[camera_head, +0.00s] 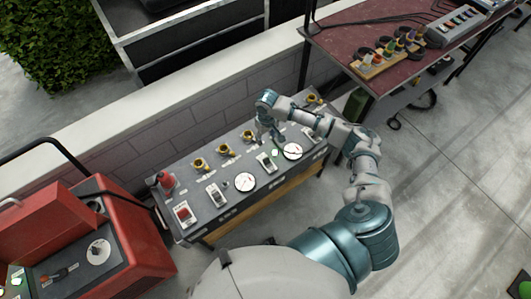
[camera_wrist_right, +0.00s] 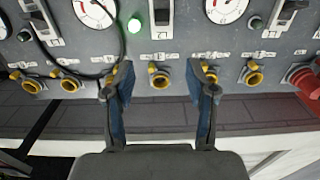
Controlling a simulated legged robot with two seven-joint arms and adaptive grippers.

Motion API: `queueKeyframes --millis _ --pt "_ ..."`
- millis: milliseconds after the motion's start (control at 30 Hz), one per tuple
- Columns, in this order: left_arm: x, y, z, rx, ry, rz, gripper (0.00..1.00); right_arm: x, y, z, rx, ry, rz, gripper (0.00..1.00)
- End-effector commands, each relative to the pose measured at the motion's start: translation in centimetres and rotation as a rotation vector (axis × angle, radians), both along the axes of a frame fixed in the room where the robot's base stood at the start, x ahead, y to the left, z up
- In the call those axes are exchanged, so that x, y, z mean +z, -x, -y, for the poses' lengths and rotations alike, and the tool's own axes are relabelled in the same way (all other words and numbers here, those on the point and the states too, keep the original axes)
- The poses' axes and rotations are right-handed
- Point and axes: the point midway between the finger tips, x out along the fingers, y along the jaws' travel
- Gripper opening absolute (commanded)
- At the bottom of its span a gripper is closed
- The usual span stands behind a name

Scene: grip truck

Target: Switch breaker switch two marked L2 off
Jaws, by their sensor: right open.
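The grey breaker panel (camera_head: 222,212) stands by the low wall, with a row of switches, round gauges and yellow sockets. One breaker switch (camera_head: 266,162) is near the middle; it also shows at the top of the right wrist view (camera_wrist_right: 162,14). Another switch (camera_head: 216,195) is further left in the head view. My left gripper is not in view.
A green light (camera_wrist_right: 134,24) is lit beside the middle switch. A red machine (camera_head: 130,235) stands at left, a dark red table (camera_head: 350,40) at upper right.

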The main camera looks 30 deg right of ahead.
Motion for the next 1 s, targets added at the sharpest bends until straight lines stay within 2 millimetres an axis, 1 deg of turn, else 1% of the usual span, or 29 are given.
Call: queueKeyframes --millis 67,167,267,500,700,767,833,900,1000 --pt "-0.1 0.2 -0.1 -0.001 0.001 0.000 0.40 -0.3 0.1 0.0 -0.002 0.002 -0.006 0.56" --pt "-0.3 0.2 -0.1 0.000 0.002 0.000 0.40 -1.7 0.2 -0.1 -0.003 0.005 -0.008 0.56" --pt "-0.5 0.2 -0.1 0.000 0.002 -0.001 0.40 -3.8 0.2 -0.2 -0.003 0.004 -0.009 0.56" --pt "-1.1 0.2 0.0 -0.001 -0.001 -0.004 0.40 -9.8 0.1 0.0 -0.003 0.001 -0.009 0.56" --pt "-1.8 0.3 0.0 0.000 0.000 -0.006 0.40 -14.1 0.2 0.0 -0.003 0.001 -0.006 0.56" --pt "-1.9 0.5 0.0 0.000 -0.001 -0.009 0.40 -15.0 0.2 0.0 -0.003 0.001 -0.006 0.56" --pt "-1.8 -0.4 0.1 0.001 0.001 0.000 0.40 -16.0 0.2 0.0 -0.002 0.001 -0.006 0.56" --pt "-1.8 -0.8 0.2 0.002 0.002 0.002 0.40 -16.6 0.1 0.0 -0.002 0.001 -0.006 0.56" --pt "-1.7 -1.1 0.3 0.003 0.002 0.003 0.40 -17.1 0.1 -0.1 -0.002 0.001 -0.004 0.56"
